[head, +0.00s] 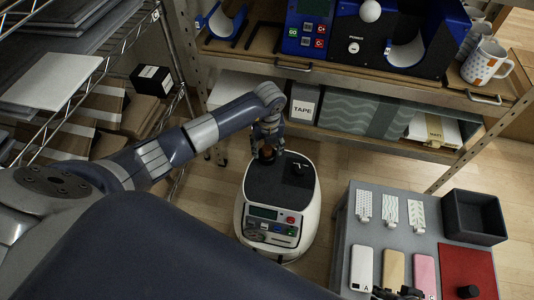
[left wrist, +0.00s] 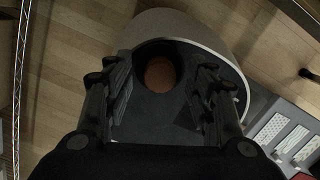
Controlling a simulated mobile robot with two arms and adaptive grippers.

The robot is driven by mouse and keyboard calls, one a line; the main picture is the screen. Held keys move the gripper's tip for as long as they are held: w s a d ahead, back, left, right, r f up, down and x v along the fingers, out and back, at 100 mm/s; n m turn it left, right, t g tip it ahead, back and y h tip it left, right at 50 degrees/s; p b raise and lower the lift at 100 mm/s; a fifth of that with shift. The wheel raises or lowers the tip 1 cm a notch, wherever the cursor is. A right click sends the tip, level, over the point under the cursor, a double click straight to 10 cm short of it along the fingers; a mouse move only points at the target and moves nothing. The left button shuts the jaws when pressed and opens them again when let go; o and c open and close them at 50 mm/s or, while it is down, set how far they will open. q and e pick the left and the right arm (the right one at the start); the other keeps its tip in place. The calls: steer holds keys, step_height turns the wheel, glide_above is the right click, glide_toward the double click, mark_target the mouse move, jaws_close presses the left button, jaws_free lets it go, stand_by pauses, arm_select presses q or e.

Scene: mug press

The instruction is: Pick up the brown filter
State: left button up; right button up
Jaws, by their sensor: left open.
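The brown filter (left wrist: 160,73) is a round brown piece inside a dark round opening in the top of a white and dark grey machine (head: 283,183). In the head view a small part of the filter (head: 267,151) shows below my left gripper (head: 267,140). In the left wrist view my left gripper (left wrist: 157,84) is open, with one finger on each side of the opening and nothing between them in its hold. I cannot tell whether the fingers touch the machine. Dark parts at the head view's bottom edge (head: 398,293) look like my right gripper, mostly cut off.
A grey table (head: 345,225) at right holds phone cases, patterned strips, a black bin (head: 474,217) and a red mat (head: 468,268). A wooden shelf (head: 375,82) with blue devices and mugs stands behind the machine. A wire rack (head: 110,45) stands at left.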

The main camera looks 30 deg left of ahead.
arm_select(q)
steer(key=shift+f, duration=0.1)
steer(key=c, duration=1.1)
steer(key=shift+c, duration=0.2)
steer(key=shift+a, duration=0.1)
